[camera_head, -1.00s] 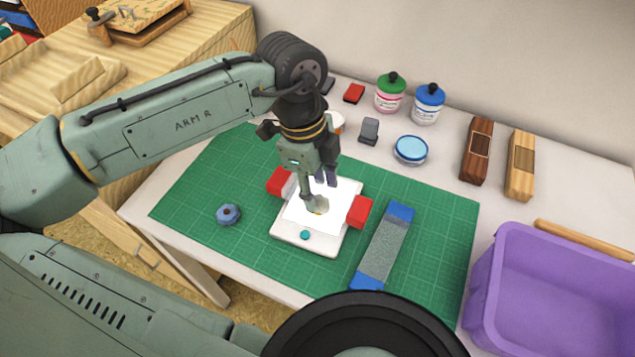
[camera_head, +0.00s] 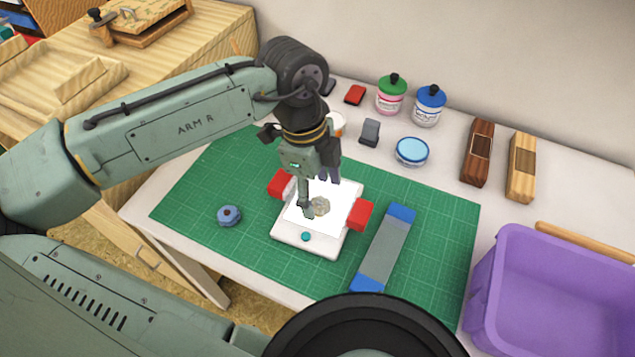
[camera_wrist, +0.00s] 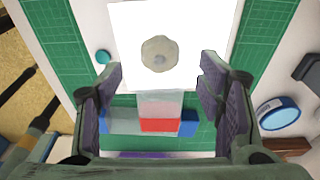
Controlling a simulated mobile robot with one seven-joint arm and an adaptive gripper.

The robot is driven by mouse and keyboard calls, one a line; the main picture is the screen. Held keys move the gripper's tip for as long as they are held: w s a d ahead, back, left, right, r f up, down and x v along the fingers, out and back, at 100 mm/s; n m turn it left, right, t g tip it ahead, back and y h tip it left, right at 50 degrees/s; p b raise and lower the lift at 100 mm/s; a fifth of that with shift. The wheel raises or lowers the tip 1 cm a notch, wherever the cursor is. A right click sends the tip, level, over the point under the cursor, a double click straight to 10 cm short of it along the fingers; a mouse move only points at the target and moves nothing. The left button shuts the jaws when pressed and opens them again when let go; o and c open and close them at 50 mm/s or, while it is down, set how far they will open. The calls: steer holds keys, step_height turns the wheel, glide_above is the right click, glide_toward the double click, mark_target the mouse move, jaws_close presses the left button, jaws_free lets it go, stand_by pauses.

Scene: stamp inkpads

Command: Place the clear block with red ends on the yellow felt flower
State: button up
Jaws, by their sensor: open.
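The clear block's red ends show left (camera_head: 280,184) and right (camera_head: 359,214) of a bright white sheet in the head view. The wrist view shows one red end and part of its clear body (camera_wrist: 160,103) at the sheet's lower edge; the sheet hides the middle. A round, pale grey-beige piece with a scalloped edge (camera_wrist: 160,55) lies on the sheet, also in the head view (camera_head: 319,207). I cannot tell whether it is the felt flower; its yellow is not clear. My gripper (camera_head: 320,196) is open just above the piece, its fingers spread either side (camera_wrist: 159,72).
A white device with a teal button (camera_head: 306,237) sits under the sheet on a green mat (camera_head: 200,185). A purple bin (camera_head: 550,300) stands at far right.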

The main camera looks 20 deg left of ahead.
step_height(320, 180, up, 12)
steer(key=a, duration=0.1)
steer(key=shift+a+b, duration=0.4)
steer(key=shift+b, duration=0.05)
steer(key=shift+r, duration=0.1)
